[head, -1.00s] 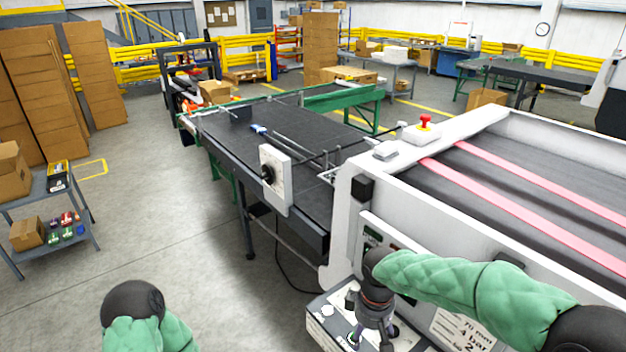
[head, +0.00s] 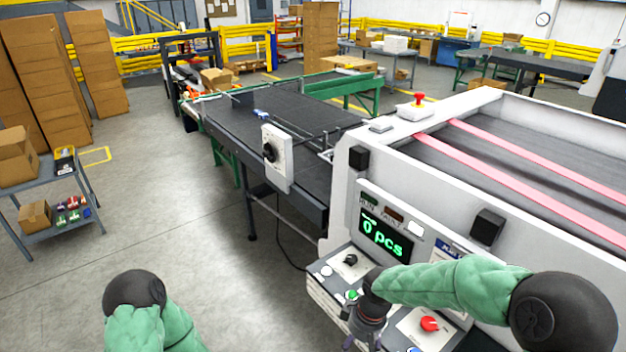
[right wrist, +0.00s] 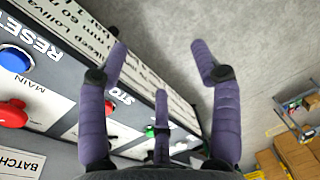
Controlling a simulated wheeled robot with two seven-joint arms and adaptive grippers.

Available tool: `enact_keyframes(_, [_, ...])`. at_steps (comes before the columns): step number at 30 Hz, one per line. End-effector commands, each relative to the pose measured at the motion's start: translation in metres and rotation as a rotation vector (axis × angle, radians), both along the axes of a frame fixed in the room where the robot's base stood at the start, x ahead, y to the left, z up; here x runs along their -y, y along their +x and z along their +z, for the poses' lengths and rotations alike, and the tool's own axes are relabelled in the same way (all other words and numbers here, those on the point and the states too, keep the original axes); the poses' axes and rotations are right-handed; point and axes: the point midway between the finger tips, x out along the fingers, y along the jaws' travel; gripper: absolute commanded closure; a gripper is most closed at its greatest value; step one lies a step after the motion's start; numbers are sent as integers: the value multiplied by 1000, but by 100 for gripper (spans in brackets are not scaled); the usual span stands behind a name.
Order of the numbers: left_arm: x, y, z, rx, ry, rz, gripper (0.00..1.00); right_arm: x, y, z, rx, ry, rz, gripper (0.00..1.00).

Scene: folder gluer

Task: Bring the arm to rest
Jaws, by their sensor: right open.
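My right arm in its green sleeve (head: 455,284) reaches in from the right across the machine's control panel. My right gripper (right wrist: 160,68) is open in the right wrist view, its purple fingers spread with nothing between them. In the head view its fingers are mostly cut off at the bottom edge. The control panel (right wrist: 70,110) lies beside and beyond the fingers, with a blue button (right wrist: 15,60), a red knob (right wrist: 12,113) and a green button (right wrist: 150,131). My left arm (head: 155,325) shows only in part at the bottom left; its gripper is out of view.
The folder gluer's white housing (head: 400,150) stands close on the right. Its display (head: 384,236) reads 0 pcs. A dark conveyor (head: 240,140) runs back from it. A grey cart (head: 50,185) with boxes stands at the left. The floor between is clear.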

Motion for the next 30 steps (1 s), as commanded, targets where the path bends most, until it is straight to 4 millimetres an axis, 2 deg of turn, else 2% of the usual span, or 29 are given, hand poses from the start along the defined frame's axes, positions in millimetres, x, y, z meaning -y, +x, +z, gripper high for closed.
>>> enact_keyframes(1, [0, 0, -8, 0, 0, 0, 60, -2, -5, -22, -13, 16, -20, 36])
enact_keyframes(5, [0, 0, -22, 0, 0, 0, 60, -9, -18, -76, -38, 71, -94, 36])
enact_keyframes(8, [0, 0, -38, 1, 0, 0, 60, -15, -36, -130, -63, 121, -187, 36])
enact_keyframes(12, [0, 0, -60, 1, 0, 0, 60, -20, -67, -204, -94, 182, -349, 36])
enact_keyframes(15, [0, 0, -75, 0, 0, 0, 60, -21, -92, -249, -111, 207, -473, 36])
enact_keyframes(18, [0, 0, -87, 0, 0, 0, 60, -20, -115, -285, -119, 216, -585, 36])
enact_keyframes(21, [0, 0, -96, 0, 0, 0, 60, -17, -134, -309, -123, 215, -673, 36])
enact_keyframes(24, [0, 0, -101, 0, 0, 0, 60, -15, -147, -322, -123, 211, -730, 36])
enact_keyframes(30, [0, 1, -102, 1, 0, 0, 60, -13, -153, -327, -119, 207, -763, 36])
